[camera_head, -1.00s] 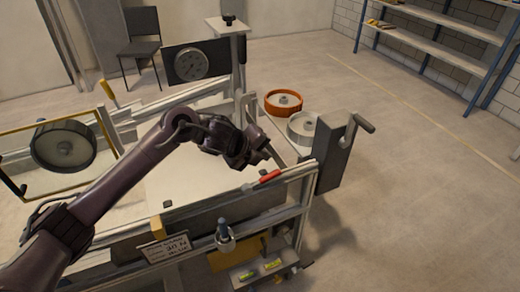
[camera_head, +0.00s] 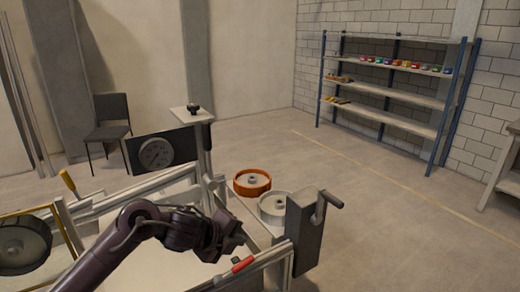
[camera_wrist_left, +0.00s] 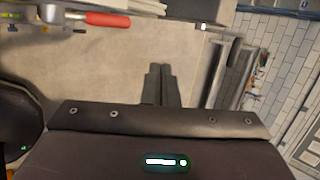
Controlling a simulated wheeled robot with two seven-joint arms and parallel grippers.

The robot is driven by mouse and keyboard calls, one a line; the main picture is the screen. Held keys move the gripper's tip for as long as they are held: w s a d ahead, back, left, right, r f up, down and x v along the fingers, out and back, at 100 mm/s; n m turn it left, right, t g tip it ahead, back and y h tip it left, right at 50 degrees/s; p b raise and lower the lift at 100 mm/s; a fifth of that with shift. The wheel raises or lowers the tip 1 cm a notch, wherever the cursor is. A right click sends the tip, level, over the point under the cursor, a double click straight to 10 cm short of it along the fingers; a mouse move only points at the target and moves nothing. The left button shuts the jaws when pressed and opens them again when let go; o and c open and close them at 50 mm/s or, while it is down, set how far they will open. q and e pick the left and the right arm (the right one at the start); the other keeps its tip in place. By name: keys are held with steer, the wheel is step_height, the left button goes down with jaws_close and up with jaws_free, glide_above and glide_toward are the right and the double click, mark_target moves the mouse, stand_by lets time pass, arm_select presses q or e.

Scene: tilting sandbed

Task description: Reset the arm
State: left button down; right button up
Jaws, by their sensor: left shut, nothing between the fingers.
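My left arm (camera_head: 130,232) comes in from the lower left of the head view, dark and bent at the elbow. My left gripper (camera_head: 245,240) is over the right end of the sandbed (camera_head: 161,252), close to the red-handled tool (camera_head: 243,264). In the left wrist view its two dark fingers (camera_wrist_left: 161,72) lie together with nothing between them, and bare floor shows beyond them. The red handle (camera_wrist_left: 107,19) shows at the upper left there, apart from the fingertips. My right gripper is not in view.
An orange wheel (camera_head: 252,190) and a pale wheel (camera_head: 273,218) lie beyond the gripper. A grey box (camera_head: 304,235) with a crank (camera_head: 328,198) stands right of them. A dial panel (camera_head: 157,170) and post stand behind. Floor to the right is clear up to the shelves (camera_head: 385,90).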

arm_select(q)
steer(key=s+d+f+n+t+y, duration=0.1)
steer(key=s+d+f+n+t, duration=0.2)
steer(key=s+n, duration=0.5)
steer(key=s+a+f+n+g+y, duration=0.2)
steer(key=s+a+f+n+g, duration=0.25)
steer(key=s+a+n, duration=0.4)
steer(key=s+a+f+n+g+y, duration=0.3)
steer(key=s+a+f+n, duration=0.25)
steer(key=s+n, duration=0.5)
step_height(320, 180, down, 31)
steer(key=s+m+b, duration=0.2)
arm_select(e)
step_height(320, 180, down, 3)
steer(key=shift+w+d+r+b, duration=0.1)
steer(key=shift+b, duration=0.25)
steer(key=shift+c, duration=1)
arm_select(q)
steer(key=s+a+f+g, duration=0.1)
steer(key=s+a+f, duration=0.1)
steer(key=s+f, duration=0.8)
steer(key=s+a+f+g, duration=0.1)
steer(key=s+a+f, duration=0.1)
steer(key=s+f, duration=0.8)
steer(key=shift+s+a, duration=0.2)
steer(key=shift+s, duration=0.05)
